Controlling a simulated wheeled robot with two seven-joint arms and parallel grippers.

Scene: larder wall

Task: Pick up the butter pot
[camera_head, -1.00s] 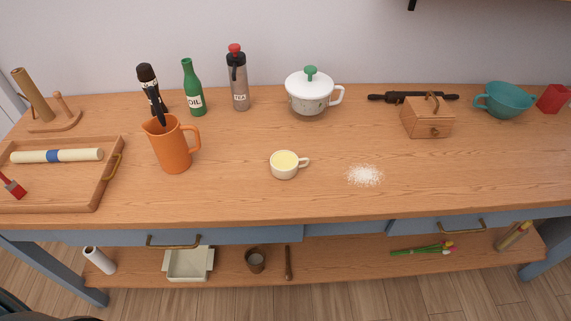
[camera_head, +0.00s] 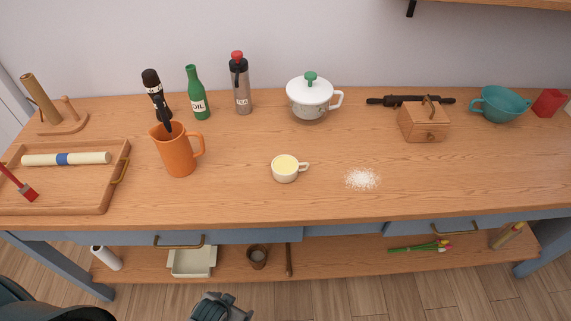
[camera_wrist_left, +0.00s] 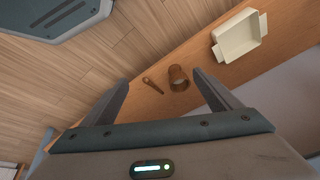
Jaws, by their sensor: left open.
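A small cream cup with a side handle and pale yellow contents (camera_head: 285,174), which looks like the butter pot, stands upright near the middle of the worktop. My left gripper (camera_head: 222,308) is at the bottom edge of the head view, low in front of the table and well apart from the cup. In the left wrist view my left gripper (camera_wrist_left: 160,80) has its two fingers spread with nothing between them. The cup does not show in the wrist view. My right gripper is out of view.
An orange jug (camera_head: 178,155) stands left of the cup, and white powder (camera_head: 362,179) lies to its right. A white lidded pot (camera_head: 309,100) and wooden box (camera_head: 421,123) stand behind. The lower shelf holds a brown beaker (camera_head: 257,257) and white dish (camera_head: 192,262).

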